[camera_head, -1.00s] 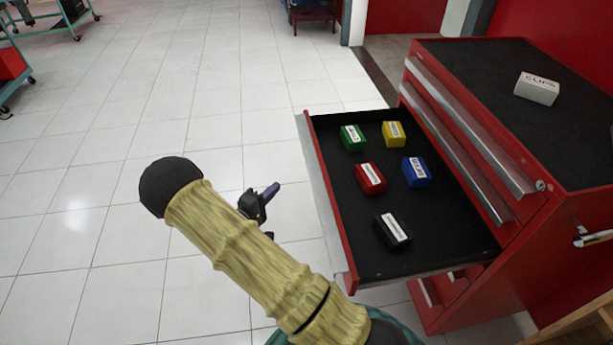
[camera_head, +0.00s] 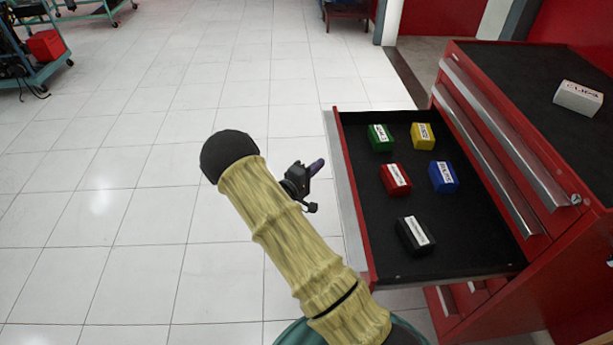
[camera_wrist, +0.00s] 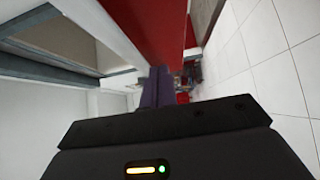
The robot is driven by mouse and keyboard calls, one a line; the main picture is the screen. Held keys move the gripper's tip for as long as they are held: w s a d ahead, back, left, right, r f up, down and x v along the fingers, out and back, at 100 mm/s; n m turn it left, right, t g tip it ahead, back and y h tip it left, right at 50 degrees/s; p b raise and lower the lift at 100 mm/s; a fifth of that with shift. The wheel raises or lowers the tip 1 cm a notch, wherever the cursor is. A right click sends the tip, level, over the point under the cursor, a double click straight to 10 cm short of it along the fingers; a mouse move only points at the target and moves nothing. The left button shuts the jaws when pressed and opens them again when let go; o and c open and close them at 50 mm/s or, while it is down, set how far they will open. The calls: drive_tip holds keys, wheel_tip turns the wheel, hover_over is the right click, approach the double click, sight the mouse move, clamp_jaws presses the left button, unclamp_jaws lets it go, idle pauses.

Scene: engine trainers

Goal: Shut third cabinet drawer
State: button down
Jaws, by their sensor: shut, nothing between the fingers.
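The red cabinet (camera_head: 585,235) stands at the right in the head view. One of its drawers (camera_head: 375,240) is pulled far out, its silver-edged front facing left. In it lie small green (camera_head: 381,138), yellow (camera_head: 423,136), red (camera_head: 396,180), blue (camera_head: 443,177) and black (camera_head: 415,235) boxes on a black liner. My gripper (camera_head: 318,166) is shut and empty, just left of the drawer front, apart from it as far as I can tell. Its purple fingers also show in the wrist view (camera_wrist: 157,88).
Closed drawers with silver handles (camera_head: 505,150) lie above the open one. A white box (camera_head: 578,98) sits on the cabinet top. White tiled floor is clear to the left. A teal cart (camera_head: 35,75) stands at the far left.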

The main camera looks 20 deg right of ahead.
drive_tip(key=shift+s+d, duration=0.15)
drive_tip(key=shift+d, duration=0.95)
drive_tip(key=shift+s+d, duration=0.15)
drive_tip(key=shift+d, duration=0.95)
drive_tip(key=shift+w+d, duration=0.1)
drive_tip(key=shift+d, duration=0.05)
